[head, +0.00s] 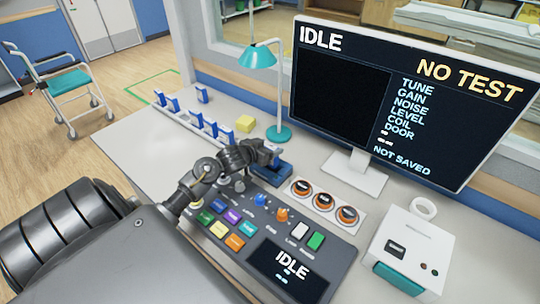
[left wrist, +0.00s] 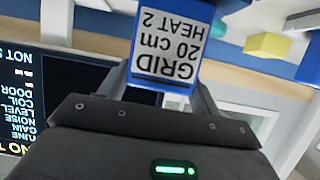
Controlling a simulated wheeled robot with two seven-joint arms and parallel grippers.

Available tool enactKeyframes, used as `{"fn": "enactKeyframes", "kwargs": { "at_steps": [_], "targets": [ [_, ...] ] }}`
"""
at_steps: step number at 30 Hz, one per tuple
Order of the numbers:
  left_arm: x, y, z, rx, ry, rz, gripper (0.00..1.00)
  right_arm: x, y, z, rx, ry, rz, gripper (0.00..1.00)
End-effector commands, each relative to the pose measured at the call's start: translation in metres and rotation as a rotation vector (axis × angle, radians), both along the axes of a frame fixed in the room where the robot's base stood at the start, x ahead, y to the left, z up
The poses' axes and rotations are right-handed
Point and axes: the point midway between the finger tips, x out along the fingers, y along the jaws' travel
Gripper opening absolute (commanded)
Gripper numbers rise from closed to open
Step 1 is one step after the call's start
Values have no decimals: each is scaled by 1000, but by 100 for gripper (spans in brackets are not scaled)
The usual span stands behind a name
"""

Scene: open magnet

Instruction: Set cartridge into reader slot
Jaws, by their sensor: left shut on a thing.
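My left gripper (head: 268,153) is shut on a blue cartridge, just above or at the dark blue reader (head: 270,174) on the desk. The cartridge (left wrist: 168,45) fills the top middle of the left wrist view between the two fingers. Its white label reads "GRID 20 cm HEAT 2", upside down there. In the head view the gripper mostly hides the cartridge and the reader's slot, so I cannot tell whether the cartridge is in the slot. My right gripper is not in view.
Several other blue cartridges stand along a white rack (head: 183,120). A yellow block (head: 245,123) and a teal lamp (head: 279,132) stand behind the reader. A control console (head: 262,232) lies in front. The monitor (head: 390,95) reads "IDLE", "NO TEST". A white box (head: 412,245) is right.

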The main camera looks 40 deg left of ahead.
Motion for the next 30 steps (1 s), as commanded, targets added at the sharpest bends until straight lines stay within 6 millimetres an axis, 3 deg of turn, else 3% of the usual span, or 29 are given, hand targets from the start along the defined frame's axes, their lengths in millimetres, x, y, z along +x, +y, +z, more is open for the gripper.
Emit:
{"fn": "enactKeyframes", "kwargs": {
  "at_steps": [7,15,27,28,30],
  "targets": [
    [5,-3,-7,-2,0,2,39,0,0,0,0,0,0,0],
    [6,-4,-38,0,0,2,39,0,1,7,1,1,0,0],
    [6,-4,-44,1,0,2,39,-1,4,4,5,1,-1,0],
    [6,-4,-44,1,1,2,66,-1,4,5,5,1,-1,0],
    [6,-4,-43,2,1,1,75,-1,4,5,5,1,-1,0]
  ]
}}
